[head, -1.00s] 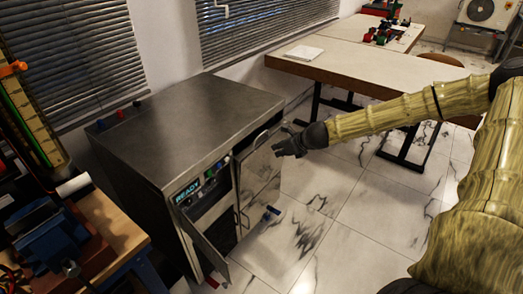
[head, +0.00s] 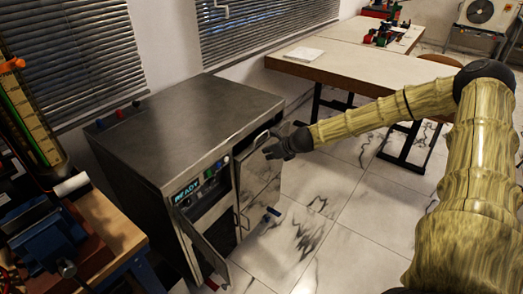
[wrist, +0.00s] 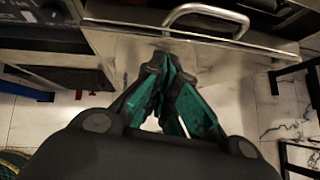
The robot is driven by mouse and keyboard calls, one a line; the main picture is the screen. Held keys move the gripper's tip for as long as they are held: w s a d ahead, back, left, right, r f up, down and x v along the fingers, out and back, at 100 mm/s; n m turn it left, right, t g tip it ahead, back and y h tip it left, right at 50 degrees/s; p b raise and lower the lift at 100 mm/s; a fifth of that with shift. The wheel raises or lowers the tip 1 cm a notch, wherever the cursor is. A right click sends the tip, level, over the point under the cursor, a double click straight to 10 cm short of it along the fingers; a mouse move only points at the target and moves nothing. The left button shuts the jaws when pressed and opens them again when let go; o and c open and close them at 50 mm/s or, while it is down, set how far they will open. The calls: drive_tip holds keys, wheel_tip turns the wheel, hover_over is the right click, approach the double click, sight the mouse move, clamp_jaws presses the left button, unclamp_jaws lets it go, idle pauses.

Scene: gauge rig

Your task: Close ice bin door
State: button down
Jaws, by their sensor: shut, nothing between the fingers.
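A steel cabinet (head: 190,125) with a lit READY panel (head: 187,191) stands at left centre. Its right door (head: 262,180) has a bar handle (head: 262,139) near the top and looks slightly ajar. Its lower left door (head: 204,244) hangs open at an angle. No label shows which one is the ice bin door. My gripper (head: 270,151) is shut and empty at the right door's outer face, below the handle. In the wrist view the fingertips (wrist: 166,62) are at the steel panel under the handle (wrist: 206,14); contact is unclear.
A workbench with a blue vise (head: 45,235) stands at the near left. A pale table (head: 370,72) stands at the back right. The marble floor (head: 320,225) right of the cabinet is mostly clear.

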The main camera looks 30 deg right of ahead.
sight(258, 150)
drive_tip(key=shift+w+a+f, duration=0.15)
drive_tip(key=shift+w+a, duration=0.1)
drive_tip(key=shift+w, duration=0.85)
drive_tip(key=shift+w+a+f, duration=0.1)
drive_tip(key=shift+w+a, duration=0.1)
drive_tip(key=shift+w, duration=0.85)
drive_tip(key=shift+w+r, duration=0.1)
